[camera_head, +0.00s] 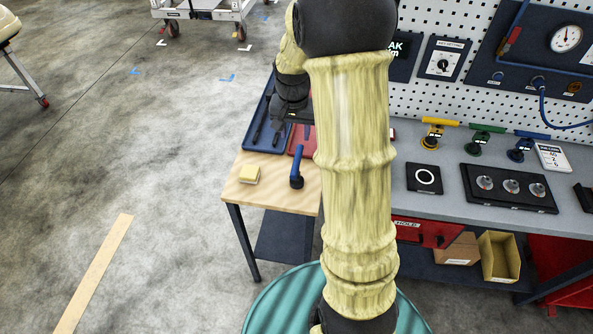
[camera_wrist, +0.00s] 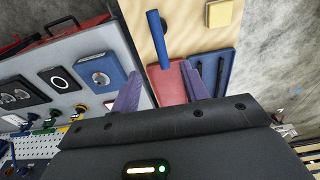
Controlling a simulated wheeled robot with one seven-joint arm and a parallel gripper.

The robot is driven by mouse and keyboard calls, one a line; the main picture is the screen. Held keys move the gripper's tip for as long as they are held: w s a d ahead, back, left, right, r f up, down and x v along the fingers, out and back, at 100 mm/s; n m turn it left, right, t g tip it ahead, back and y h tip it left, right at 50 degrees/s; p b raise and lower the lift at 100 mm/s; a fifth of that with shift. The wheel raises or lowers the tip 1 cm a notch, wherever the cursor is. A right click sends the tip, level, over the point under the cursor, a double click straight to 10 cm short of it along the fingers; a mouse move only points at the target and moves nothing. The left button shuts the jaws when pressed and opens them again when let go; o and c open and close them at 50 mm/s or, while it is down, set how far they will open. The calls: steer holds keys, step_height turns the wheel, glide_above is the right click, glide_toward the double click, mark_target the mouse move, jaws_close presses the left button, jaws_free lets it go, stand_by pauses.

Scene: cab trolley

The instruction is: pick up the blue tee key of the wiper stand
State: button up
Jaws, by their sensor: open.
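A blue bar-shaped handle on a dark round base (camera_head: 296,163) stands on the wooden tabletop. In the wrist view the blue bar (camera_wrist: 157,32) lies ahead of my fingertips, roughly in line with the gap between them. A second blue-handled piece (camera_head: 521,147) stands on the grey bench beside a green and a yellow one. I cannot tell for sure which is the tee key of the wiper stand. My gripper (camera_wrist: 160,70) is open and empty, with its two fingers apart.
A yellow block (camera_head: 249,174) sits on the wooden top (camera_head: 270,193). A red tray (camera_wrist: 171,82) and a blue tray with dark tools (camera_wrist: 212,72) adjoin it. The grey bench holds a black-framed ring (camera_head: 424,178) and a dial panel (camera_head: 508,188). A pegboard (camera_head: 430,95) stands behind.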

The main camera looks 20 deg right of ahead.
mark_target(296, 160)
steer(key=f+p, duration=0.1)
steer(key=f, duration=0.3)
steer(key=f+p, duration=0.1)
steer(key=f, duration=0.3)
steer(key=w+f+p, duration=0.1)
steer(key=f, duration=0.3)
steer(key=shift+w+d, duration=0.1)
steer(key=shift+d, duration=0.3)
steer(key=shift+p, duration=0.3)
steer(key=shift+w+d+f+p, duration=0.2)
steer(key=shift+f+p, duration=0.45)
steer(key=shift+f, duration=0.6)
steer(key=shift+w+d+f+p, duration=0.15)
steer(key=shift+f+p, duration=0.45)
steer(key=shift+f, duration=0.65)
steer(key=shift+a, duration=0.1)
jaws_close()
